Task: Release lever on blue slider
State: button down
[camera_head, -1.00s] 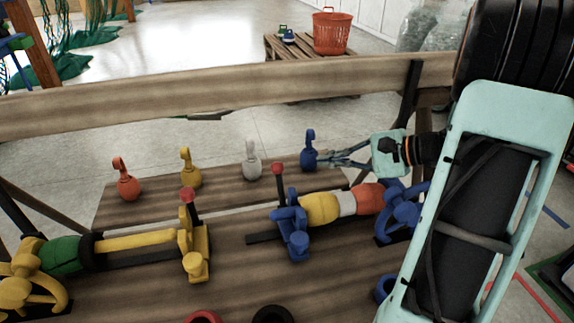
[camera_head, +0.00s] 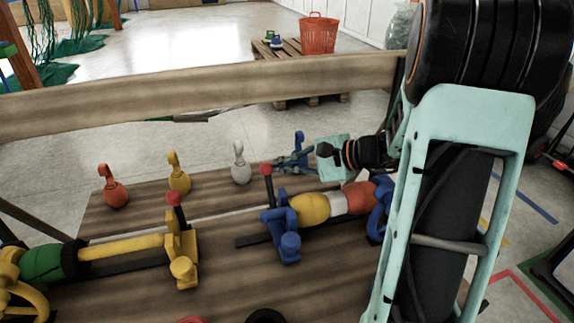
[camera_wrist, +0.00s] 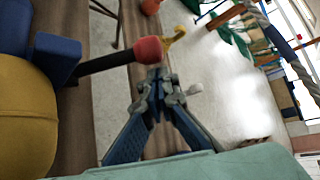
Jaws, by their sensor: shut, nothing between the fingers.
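The blue slider (camera_head: 288,243) sits on the rail beside the yellow float (camera_head: 310,209). Its black lever with a red knob (camera_head: 266,171) stands up from it. In the wrist view the lever (camera_wrist: 105,62) reaches from the blue slider (camera_wrist: 58,56) to its red knob (camera_wrist: 150,49). My gripper (camera_head: 278,164) is shut and empty, its fingertips close to the right of the knob. In the wrist view the fingertips (camera_wrist: 158,76) lie just below the knob; I cannot tell whether they touch it.
Orange (camera_head: 114,194), yellow (camera_head: 178,180), white (camera_head: 240,170) and blue (camera_head: 299,142) hooked weights stand along the bench's back. The blue one is partly hidden behind my gripper. A yellow slider (camera_head: 183,245) with its own red-knobbed lever is at left. A wooden rail (camera_head: 200,97) runs behind.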

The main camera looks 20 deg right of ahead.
jog(key=shift+s+a+r, duration=0.2)
jog(key=shift+s, duration=0.15)
jog(key=shift+s+r, duration=0.25)
jog(key=shift+s, duration=0.1)
jog(key=shift+s+r+b, duration=0.3)
jog(key=shift+s, duration=0.6)
jog(key=shift+s+r+b, duration=0.3)
jog(key=shift+s+b, duration=0.05)
jog(key=shift+s, duration=0.6)
jog(key=shift+s+r+b, duration=0.3)
jog(key=shift+s, duration=0.6)
jog(key=shift+s, duration=0.15)
notch_tip(320, 180, up, 10)
